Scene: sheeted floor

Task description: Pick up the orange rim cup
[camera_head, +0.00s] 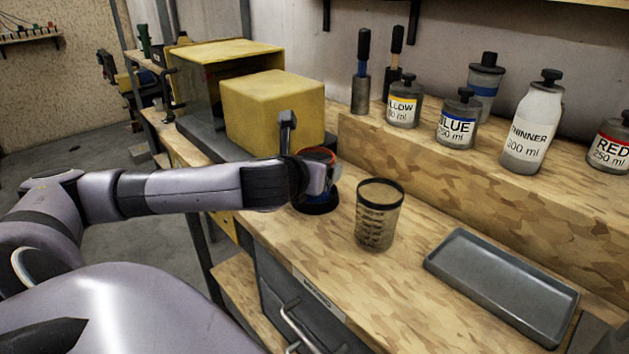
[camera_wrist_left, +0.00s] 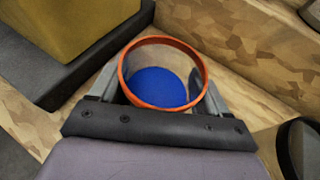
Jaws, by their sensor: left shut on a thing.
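The orange rim cup (camera_wrist_left: 128,62) fills the middle of the left wrist view, with blue at its bottom. In the head view the orange rim cup (camera_head: 318,155) stands on the wooden bench, partly hidden by my left gripper. My left gripper (camera_head: 312,178) reaches it from the left and is shut on it. In the wrist view the fingers of my left gripper (camera_wrist_left: 160,90) lie on both sides of the cup. The cup looks upright; I cannot tell whether its base touches the bench. My right gripper is not in view.
A clear cup with a dark rim (camera_head: 378,215) stands close to the right. A grey tray (camera_head: 500,287) lies farther right. A yellow block (camera_head: 270,112) is just behind the gripper. Bottles, including one marked BLUE (camera_head: 457,125), stand on a raised shelf behind.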

